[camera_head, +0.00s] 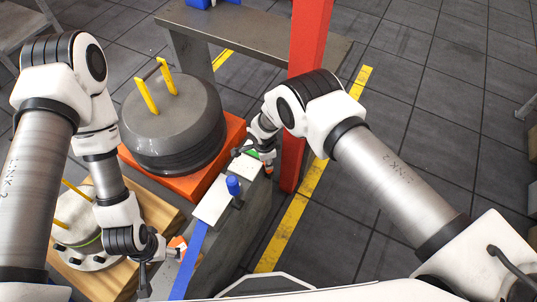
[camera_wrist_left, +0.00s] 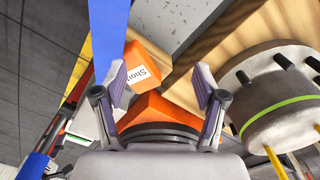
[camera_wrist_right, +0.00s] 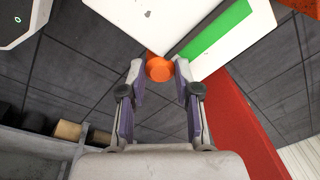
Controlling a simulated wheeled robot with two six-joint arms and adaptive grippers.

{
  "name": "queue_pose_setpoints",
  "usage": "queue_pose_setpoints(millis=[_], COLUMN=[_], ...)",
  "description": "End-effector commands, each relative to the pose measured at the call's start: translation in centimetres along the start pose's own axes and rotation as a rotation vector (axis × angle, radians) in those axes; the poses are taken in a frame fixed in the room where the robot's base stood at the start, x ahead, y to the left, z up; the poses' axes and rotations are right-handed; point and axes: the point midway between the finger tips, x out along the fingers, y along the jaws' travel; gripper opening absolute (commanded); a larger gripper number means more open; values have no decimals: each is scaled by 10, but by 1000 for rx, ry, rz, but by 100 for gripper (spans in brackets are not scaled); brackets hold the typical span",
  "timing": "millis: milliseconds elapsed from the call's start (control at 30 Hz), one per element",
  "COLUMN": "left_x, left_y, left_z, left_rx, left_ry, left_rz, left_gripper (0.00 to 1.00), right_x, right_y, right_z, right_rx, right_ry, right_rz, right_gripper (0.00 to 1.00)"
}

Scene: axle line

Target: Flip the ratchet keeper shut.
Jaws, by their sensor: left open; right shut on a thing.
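My right gripper (camera_head: 263,160) is at the far end of a white plate (camera_head: 212,207), beside a green strip (camera_head: 251,153). In the right wrist view its fingers (camera_wrist_right: 158,80) close on a small round orange knob (camera_wrist_right: 159,68) at the edge of the white plate. A blue upright lever (camera_head: 233,186) stands on the plate. I cannot tell which part is the ratchet keeper. My left gripper (camera_head: 166,250) is open near the blue strap (camera_head: 191,262). In the left wrist view an orange piece with a printed label (camera_wrist_left: 148,62) lies between and beyond its fingers (camera_wrist_left: 163,88).
A dark grey drum (camera_head: 172,120) with yellow prongs sits on an orange base (camera_head: 225,150). A light hub with studs (camera_head: 85,225) rests on wood (camera_head: 165,205) at left. A red post (camera_head: 308,60) rises behind my right gripper. Open floor (camera_head: 440,110) lies to the right.

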Motion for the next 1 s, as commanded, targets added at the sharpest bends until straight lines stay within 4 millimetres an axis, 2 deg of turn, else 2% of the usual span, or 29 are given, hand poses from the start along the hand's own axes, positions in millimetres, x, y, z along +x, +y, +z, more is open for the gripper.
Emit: queue_pose_setpoints(millis=[33,267,300,333,867,1000], left_x=[0,1,1,1,0,6], left_y=[0,0,0,0,0,0], left_z=[0,0,0,0,0,0], left_rx=[0,0,0,0,0,0], left_ry=[0,0,0,0,0,0], left_rz=[0,0,0,0,0,0], left_gripper=[71,71,71,71,71,71], right_x=[3,4,4,4,2,4], right_y=[5,6,6,6,2,0], right_z=[2,3,3,3,2,-2], right_rx=[-1,0,0,0,0,3], right_ry=[0,0,0,0,0,-8], right_rz=[5,6,6,6,1,14], right_gripper=[0,0,46,57,57,57])
